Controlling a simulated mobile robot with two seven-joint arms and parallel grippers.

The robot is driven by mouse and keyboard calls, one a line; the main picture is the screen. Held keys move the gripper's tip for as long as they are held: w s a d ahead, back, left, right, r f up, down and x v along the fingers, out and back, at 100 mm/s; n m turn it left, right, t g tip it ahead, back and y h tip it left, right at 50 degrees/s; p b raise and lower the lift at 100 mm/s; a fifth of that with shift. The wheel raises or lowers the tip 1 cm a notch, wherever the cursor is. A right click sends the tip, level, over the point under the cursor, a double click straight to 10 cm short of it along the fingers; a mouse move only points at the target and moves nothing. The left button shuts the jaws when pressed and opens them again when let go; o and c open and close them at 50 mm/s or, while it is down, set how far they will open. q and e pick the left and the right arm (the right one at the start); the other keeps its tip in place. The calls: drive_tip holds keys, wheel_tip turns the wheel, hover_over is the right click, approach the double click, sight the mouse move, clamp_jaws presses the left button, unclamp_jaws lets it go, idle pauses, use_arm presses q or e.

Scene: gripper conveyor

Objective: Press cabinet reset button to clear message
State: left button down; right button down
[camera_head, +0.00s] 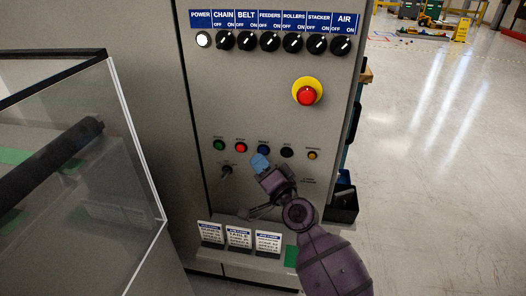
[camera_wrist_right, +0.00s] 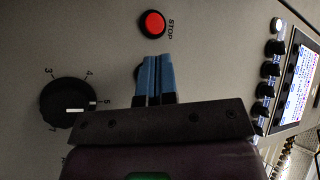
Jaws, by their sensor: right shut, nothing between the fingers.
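The grey cabinet (camera_head: 215,100) fills the middle of the head view. Its lower button row holds a green button (camera_head: 219,145), a red one (camera_head: 241,147), a blue one (camera_head: 263,149), a black one (camera_head: 287,152) and a yellow one (camera_head: 312,155). The blue one appears to be the reset button; its label is too small to read. My right gripper (camera_head: 260,163) is shut and empty, its blue fingertips just below the blue button. In the right wrist view the fingers (camera_wrist_right: 155,78) point toward the panel below the red STOP button (camera_wrist_right: 152,24). Contact cannot be told. My left gripper is out of view.
Black selector knobs (camera_head: 270,41) line the cabinet top, above a red emergency stop (camera_head: 307,96) on yellow. A glass guard (camera_head: 100,150) stands left. Open floor (camera_head: 440,130) lies right.

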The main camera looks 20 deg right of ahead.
drive_tip(key=shift+w, duration=0.1)
drive_tip(key=shift+w+d, duration=0.25)
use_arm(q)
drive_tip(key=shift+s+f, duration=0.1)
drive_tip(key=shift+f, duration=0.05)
use_arm(e)
drive_tip(key=shift+w+d, duration=0.2)
drive_tip(key=shift+w, duration=0.1)
idle(0.9)
drive_tip(key=shift+s, duration=0.15)
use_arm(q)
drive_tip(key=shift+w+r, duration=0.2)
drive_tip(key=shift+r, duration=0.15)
use_arm(e)
drive_tip(key=shift+s+a, duration=0.4)
drive_tip(key=shift+s, duration=0.1)
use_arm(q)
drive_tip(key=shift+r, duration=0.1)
use_arm(e)
drive_tip(key=shift+s+a, duration=0.1)
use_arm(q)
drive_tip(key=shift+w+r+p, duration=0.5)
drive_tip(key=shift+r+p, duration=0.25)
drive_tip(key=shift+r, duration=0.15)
use_arm(e)
drive_tip(key=s+a, duration=0.1)
drive_tip(key=s, duration=0.1)
drive_tip(key=s+a, duration=0.1)
drive_tip(key=s, duration=0.1)
drive_tip(key=shift+a, duration=0.35)
